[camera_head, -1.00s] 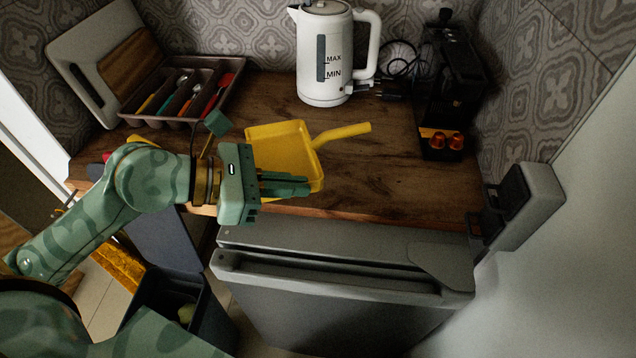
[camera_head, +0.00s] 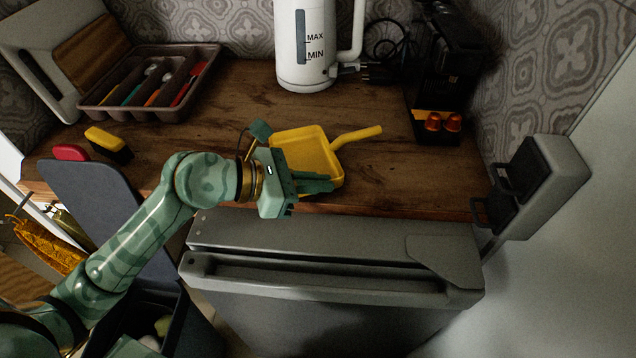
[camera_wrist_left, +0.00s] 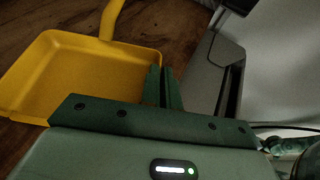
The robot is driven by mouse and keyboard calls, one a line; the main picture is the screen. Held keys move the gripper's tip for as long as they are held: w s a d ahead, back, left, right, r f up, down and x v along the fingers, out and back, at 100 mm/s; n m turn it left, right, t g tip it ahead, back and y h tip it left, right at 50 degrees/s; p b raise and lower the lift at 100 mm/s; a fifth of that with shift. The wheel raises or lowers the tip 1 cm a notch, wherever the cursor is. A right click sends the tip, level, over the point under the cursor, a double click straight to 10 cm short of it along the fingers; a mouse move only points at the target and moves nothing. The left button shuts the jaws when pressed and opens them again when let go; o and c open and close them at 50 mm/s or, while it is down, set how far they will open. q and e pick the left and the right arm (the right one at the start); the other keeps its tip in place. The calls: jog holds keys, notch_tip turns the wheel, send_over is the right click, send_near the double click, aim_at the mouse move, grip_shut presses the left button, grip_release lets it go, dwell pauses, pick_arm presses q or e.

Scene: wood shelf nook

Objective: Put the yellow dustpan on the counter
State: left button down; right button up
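The yellow dustpan (camera_head: 307,150) is over the wooden counter (camera_head: 400,180) near its front edge, with its handle pointing right and slightly back. I cannot tell whether it rests on the wood or hangs just above it. My left gripper (camera_head: 318,184) is at the pan's front side. Its fingers are close together with the pan's side wall at them, and they look shut on it. The left wrist view shows the dustpan (camera_wrist_left: 85,75) beside the narrow fingers (camera_wrist_left: 163,88), which hide part of its edge. My right gripper is not in view.
A white kettle (camera_head: 303,50) and a black coffee machine (camera_head: 447,70) stand at the back. A cutlery tray (camera_head: 150,112) and a yellow-black sponge (camera_head: 108,140) are on the left. A grey appliance (camera_head: 330,255) is below the counter front. The counter right of the dustpan is clear.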

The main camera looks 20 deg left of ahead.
pick_arm(q)
jog(key=shift+r, duration=0.15)
jog(key=c, duration=2.1)
grip_release()
jog(key=shift+f, duration=0.2)
jog(key=o, duration=0.5)
jog(key=shift+c, duration=0.2)
jog(key=shift+s+r, duration=0.1)
jog(key=shift+r, duration=0.2)
jog(key=p+v, duration=0.2)
jog(key=v, duration=1)
jog(key=shift+f+p, duration=0.15)
jog(key=shift+p, duration=0.2)
